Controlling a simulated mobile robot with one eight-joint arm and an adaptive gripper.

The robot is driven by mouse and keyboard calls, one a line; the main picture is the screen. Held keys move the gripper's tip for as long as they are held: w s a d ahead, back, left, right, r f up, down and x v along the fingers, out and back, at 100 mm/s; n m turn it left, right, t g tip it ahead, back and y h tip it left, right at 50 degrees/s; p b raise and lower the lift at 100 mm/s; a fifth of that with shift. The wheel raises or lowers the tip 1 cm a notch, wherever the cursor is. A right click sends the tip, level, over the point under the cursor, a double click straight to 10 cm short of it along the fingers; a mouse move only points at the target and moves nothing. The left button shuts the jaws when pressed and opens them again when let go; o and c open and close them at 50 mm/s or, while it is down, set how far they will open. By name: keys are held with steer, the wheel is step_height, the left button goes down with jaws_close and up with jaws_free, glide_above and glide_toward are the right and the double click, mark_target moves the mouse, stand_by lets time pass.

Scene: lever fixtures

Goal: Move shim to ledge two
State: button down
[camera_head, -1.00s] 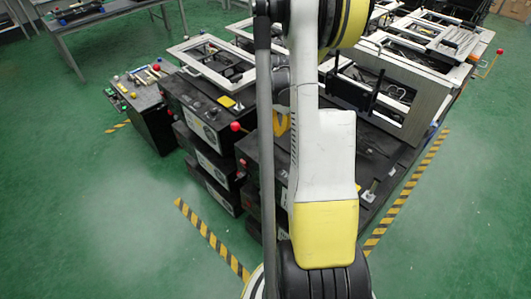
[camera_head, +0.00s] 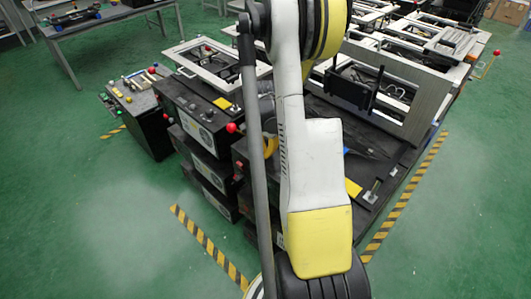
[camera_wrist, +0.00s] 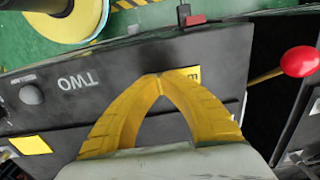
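My gripper (camera_wrist: 158,77) shows in the wrist view as two yellow fingers arched together, their tips meeting over a dark panel. A yellow piece with a dark letter "m" (camera_wrist: 190,73) shows just right of the tips and is partly hidden by the right finger. It may be the shim; I cannot tell whether it is between the tips or lies behind them. The dark panel (camera_wrist: 115,65) carries the word "TWO" (camera_wrist: 78,82), upside down, left of the fingers. In the head view my arm hides most of the gripper; a yellow finger (camera_head: 270,145) shows beside it.
A red ball-ended lever (camera_wrist: 299,61) stands right of the fingers. A yellow square (camera_wrist: 30,146) lies at lower left, near a grey knob (camera_wrist: 31,94). In the head view, stacked dark boxes (camera_head: 205,135) and a bench with framed fixtures (camera_head: 398,125) surround the arm. Green floor is free at the front.

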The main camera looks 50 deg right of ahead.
steer(key=c, duration=1.6)
jaws_free()
step_height(320, 180, up, 12)
steer(key=p, duration=0.4)
steer(key=shift+s+r+p, duration=0.1)
steer(key=shift+r+p, duration=0.1)
steer(key=shift+p, duration=0.15)
steer(key=w+a+r+n+t+h, duration=0.1)
steer(key=w+a+r+n+t, duration=0.15)
steer(key=a+r+n, duration=0.8)
steer(key=s+a+r+n+t, duration=0.1)
steer(key=s+a+n, duration=0.1)
steer(key=a, duration=0.6)
steer(key=s+a+r+n+t, duration=0.2)
steer(key=a+n, duration=0.1)
steer(key=a, duration=0.5)
steer(key=s+a+r+n+t+y, duration=0.1)
steer(key=s+a+r+n, duration=0.1)
steer(key=a, duration=0.7)
steer(key=shift+s+r+n+t, duration=0.25)
steer(key=shift+s+n, duration=0.15)
steer(key=shift+n, duration=0.45)
